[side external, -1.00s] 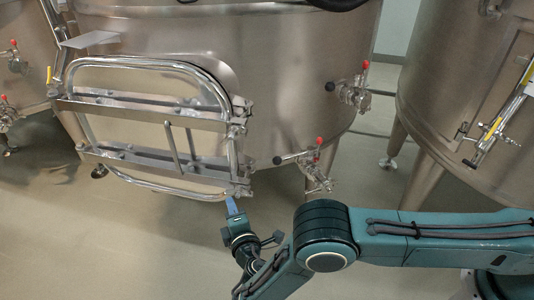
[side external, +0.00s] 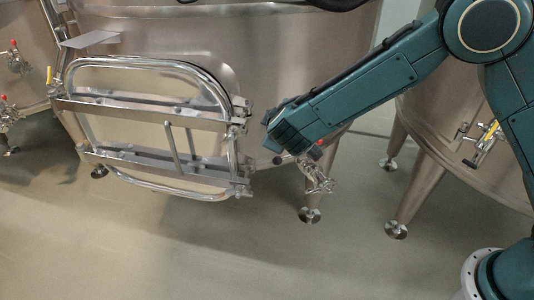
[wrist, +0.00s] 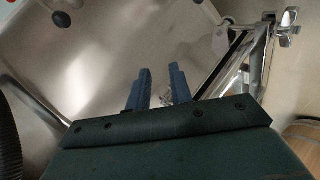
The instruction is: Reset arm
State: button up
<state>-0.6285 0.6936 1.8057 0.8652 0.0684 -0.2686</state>
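My gripper (wrist: 160,72) shows in the wrist view as two blue fingers with a visible gap between them. It is open and nothing is held in the gap. In the side view my arm is raised and folded, with its forearm reaching down left in front of the steel vat (side external: 285,50). The vat's hatch door (side external: 110,130), with a tubular frame and metal crossbars, lies left of the forearm end. Steel wall and bright metal bars (wrist: 262,62) lie beyond the fingers in the wrist view.
A red-handled valve (side external: 316,172) sits just below the forearm end, partly covered by it. Another vat (side external: 430,130) stands at the right behind my arm. A further vat (side external: 22,85) with valves is at the left edge. The floor (side external: 250,260) in front is clear.

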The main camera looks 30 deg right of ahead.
jog(key=s+d+r+m+g+y, duration=0.3)
jog(key=s+d+r+m, duration=0.2)
jog(key=s+d+r, duration=0.8)
jog(key=s+r+y, duration=0.1)
jog(key=s, duration=1)
jog(key=s+d+r+m+g+y, duration=0.1)
jog(key=s, duration=1.1)
jog(key=shift+d+y, duration=0.3)
